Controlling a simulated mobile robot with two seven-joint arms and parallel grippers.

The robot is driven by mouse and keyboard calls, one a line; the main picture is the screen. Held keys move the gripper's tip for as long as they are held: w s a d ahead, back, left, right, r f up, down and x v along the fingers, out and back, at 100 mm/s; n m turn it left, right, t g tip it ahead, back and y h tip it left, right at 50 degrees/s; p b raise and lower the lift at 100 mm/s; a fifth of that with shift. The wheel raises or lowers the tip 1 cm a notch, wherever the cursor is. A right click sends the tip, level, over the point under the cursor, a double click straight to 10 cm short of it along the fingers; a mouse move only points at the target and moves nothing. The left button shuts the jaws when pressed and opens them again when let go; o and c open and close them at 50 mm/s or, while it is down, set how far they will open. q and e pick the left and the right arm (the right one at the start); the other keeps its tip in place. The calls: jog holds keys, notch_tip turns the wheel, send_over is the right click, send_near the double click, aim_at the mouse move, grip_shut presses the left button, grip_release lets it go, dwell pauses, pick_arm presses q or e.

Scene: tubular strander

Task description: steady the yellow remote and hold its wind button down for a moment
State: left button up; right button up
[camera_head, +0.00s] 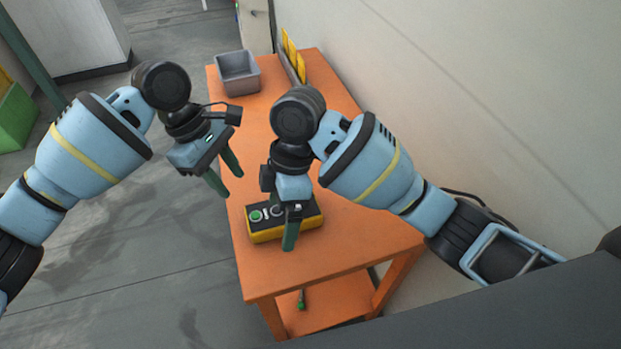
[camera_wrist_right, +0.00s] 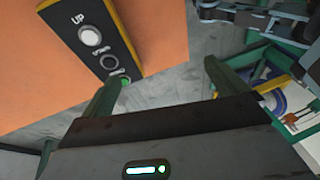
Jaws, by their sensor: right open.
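The yellow remote (camera_head: 261,236) lies on the orange table, with a dark top face and a green button (camera_head: 256,215) near its left end. The remote also shows in the right wrist view (camera_wrist_right: 75,17), with a white button beside the label "UP". I cannot read a wind label. My right gripper (camera_head: 291,243) is over the remote and hides part of it; its jaws are open. In the right wrist view one finger overlaps the green button's end; I cannot tell whether it touches. My left gripper (camera_head: 224,178) is open and empty, left of the remote and apart from it.
A grey bin (camera_head: 238,74) stands at the table's far left corner. Yellow items (camera_head: 291,55) stand in a holder along the far right edge. A wall borders the table's right side. The orange tabletop (camera_head: 300,262) is clear in front of the remote.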

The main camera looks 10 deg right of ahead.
aim_at(284, 216)
jog(key=w+d+t+h, duration=0.1)
jog(key=w+d, duration=0.3)
jog(key=w+d+f+t+h, duration=0.1)
jog(key=w+d, duration=0.1)
jog(key=shift+w+d+n+t+h, duration=0.3)
jog(key=shift+w+d, duration=0.05)
jog(key=shift+d, duration=0.05)
jog(key=shift+f, duration=3.85)
jog(key=shift+c, duration=0.2)
jog(key=c, duration=1.2)
pick_arm(q)
grip_shut()
pick_arm(e)
jog(key=shift+c, duration=0.3)
